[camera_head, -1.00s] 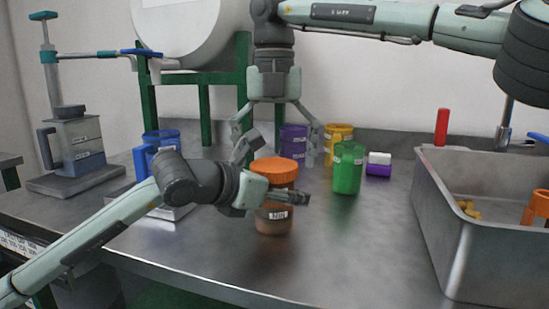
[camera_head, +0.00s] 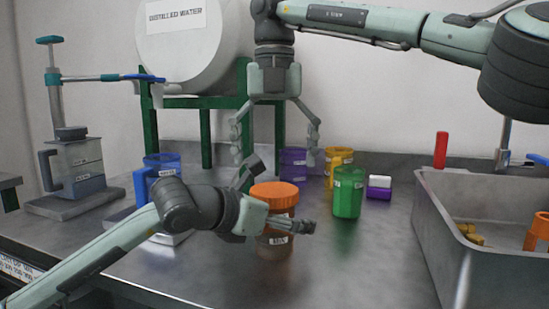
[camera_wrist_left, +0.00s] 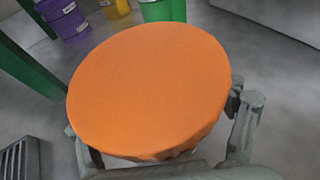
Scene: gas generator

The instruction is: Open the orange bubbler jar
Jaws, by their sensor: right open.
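The orange bubbler jar (camera_head: 275,243) stands upright on the metal bench with its orange lid (camera_head: 275,195) on. In the left wrist view the lid (camera_wrist_left: 150,90) fills the middle and hides the jar body. My left gripper (camera_head: 283,194) is open around the jar, one finger in front of it just below the lid and one behind to the left. In the wrist view the fingers show at both sides of the lid; contact is not clear. My right gripper (camera_head: 274,158) is open and empty, pointing down above and behind the jar.
Purple (camera_head: 293,163), yellow (camera_head: 340,158) and green (camera_head: 347,195) jars stand behind and right of the orange jar. A blue jar (camera_head: 160,163) is at left. A metal sink (camera_head: 480,275) bounds the right. A white tank (camera_head: 190,50) stands behind on green legs.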

